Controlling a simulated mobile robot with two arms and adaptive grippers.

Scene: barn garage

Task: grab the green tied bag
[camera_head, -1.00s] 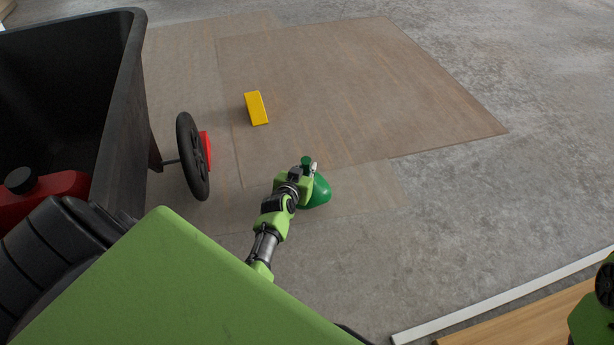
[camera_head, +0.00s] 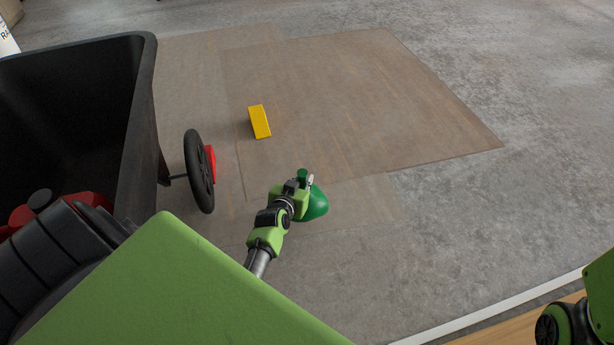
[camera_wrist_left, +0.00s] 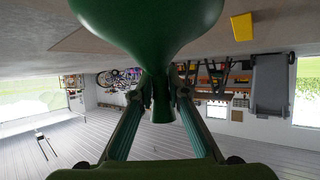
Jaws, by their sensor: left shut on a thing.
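The green tied bag (camera_head: 316,205) is at the end of my left arm in the head view, over the brown floor sheet. My left gripper (camera_head: 305,181) is shut on its tied neck. In the left wrist view the bag (camera_wrist_left: 150,25) fills the top middle, and its neck runs down between the two fingers of the gripper (camera_wrist_left: 160,88). I cannot tell whether the bag touches the floor. Of my right arm only a part shows at the lower right edge of the head view; its gripper is out of view.
A black cart (camera_head: 140,120) with a wheel (camera_head: 199,171) stands at the left. A yellow block (camera_head: 259,121) lies on the brown sheet (camera_head: 350,100). A white strip (camera_head: 500,308) crosses the floor at the lower right. Concrete floor at the right is clear.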

